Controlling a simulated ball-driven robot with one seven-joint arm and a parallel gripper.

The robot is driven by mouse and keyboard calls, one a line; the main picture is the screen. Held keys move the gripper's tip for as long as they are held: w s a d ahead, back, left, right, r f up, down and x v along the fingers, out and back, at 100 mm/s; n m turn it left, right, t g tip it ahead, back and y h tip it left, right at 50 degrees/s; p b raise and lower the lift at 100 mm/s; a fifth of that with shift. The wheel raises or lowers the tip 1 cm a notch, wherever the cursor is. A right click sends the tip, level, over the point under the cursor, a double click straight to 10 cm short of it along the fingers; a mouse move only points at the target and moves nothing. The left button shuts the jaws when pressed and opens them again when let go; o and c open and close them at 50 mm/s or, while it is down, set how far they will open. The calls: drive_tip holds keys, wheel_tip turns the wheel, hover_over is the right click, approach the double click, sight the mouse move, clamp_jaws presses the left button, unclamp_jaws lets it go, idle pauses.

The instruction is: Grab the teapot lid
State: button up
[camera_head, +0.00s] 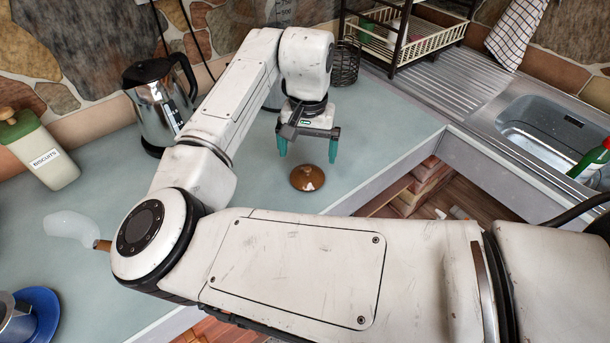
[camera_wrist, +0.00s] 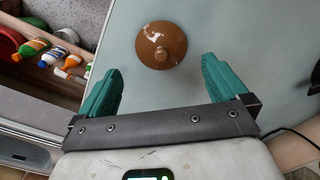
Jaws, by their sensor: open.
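The teapot lid (camera_head: 307,178) is a brown, shiny, round dome with a small knob on top. It lies on the pale blue-green counter (camera_head: 385,140). In the wrist view the lid (camera_wrist: 161,45) is at the upper middle, beyond the fingertips and roughly centred between them. My gripper (camera_head: 308,150) has green fingers, spread open with nothing between them. It hangs above the counter, just behind the lid in the head view. The gripper (camera_wrist: 160,82) shows no contact with the lid in the wrist view.
A steel kettle (camera_head: 160,100) stands left of my arm, with a green-lidded biscuit jar (camera_head: 42,150) farther left. A dish rack (camera_head: 420,40) and wire basket (camera_head: 346,65) are behind. The sink (camera_head: 550,120) is at the right. The counter's front edge lies right of the lid.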

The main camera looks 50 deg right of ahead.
sight(306, 168)
drive_tip(key=shift+w+d+f+p, duration=0.1)
drive_tip(key=shift+f+p, duration=0.15)
drive_tip(key=shift+f, duration=1.5)
drive_tip(key=shift+w+f+p, duration=0.1)
drive_tip(key=shift+f+p, duration=0.15)
drive_tip(key=shift+f, duration=1.5)
drive_tip(key=shift+c, duration=0.2)
drive_tip(key=c, duration=0.8)
